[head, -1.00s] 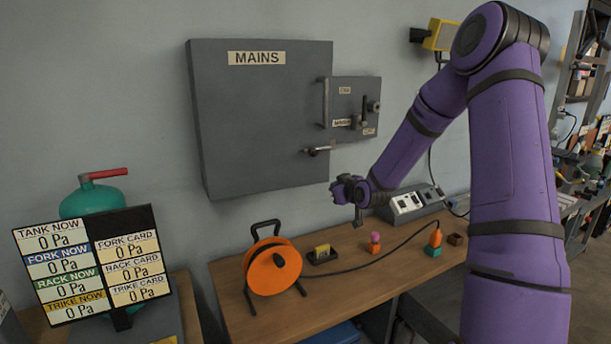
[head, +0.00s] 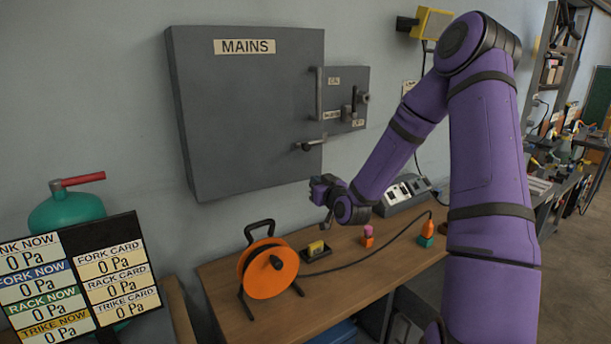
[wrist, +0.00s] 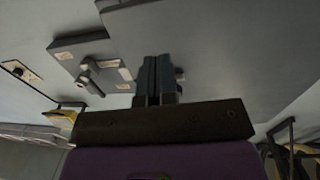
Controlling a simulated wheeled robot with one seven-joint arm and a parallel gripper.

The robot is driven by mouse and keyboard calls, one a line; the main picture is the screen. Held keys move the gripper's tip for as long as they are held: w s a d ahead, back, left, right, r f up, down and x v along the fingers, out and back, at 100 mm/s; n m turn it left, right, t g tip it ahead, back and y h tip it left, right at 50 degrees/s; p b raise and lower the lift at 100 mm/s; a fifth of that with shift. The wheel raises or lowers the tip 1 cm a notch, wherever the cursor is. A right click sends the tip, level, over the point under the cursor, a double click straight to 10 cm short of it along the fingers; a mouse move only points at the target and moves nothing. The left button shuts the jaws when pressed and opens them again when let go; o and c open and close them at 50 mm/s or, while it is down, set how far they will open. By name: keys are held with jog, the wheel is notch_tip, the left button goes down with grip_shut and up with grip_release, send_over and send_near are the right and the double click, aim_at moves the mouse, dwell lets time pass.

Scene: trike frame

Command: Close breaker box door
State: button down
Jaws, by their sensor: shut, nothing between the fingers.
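The grey breaker box (head: 245,115) labelled MAINS is on the wall. Its large front door appears flush with the box, with a vertical bar handle (head: 318,93) and a small lever latch (head: 309,146) at its right side. In the wrist view the grey door (wrist: 230,50) fills the upper right. My gripper (head: 325,200) is shut and empty, below the box's lower right corner and above the bench, apart from the door. Its two dark fingers (wrist: 156,78) lie together in the wrist view.
A smaller grey switch box (head: 345,85) adjoins on the right. Below stand a wooden bench (head: 345,275), an orange cable reel (head: 268,268), small coloured blocks and a grey socket unit (head: 405,195). A pressure board (head: 85,280) and green tank (head: 65,210) stand left.

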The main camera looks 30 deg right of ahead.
aim_at(302, 172)
jog(key=w, duration=0.7)
jog(key=shift+d, duration=0.2)
jog(key=w, duration=0.3)
jog(key=shift+w+d+r, duration=0.15)
jog(key=shift+w+r, duration=0.1)
jog(key=shift+w, duration=0.1)
jog(key=shift+r, duration=0.1)
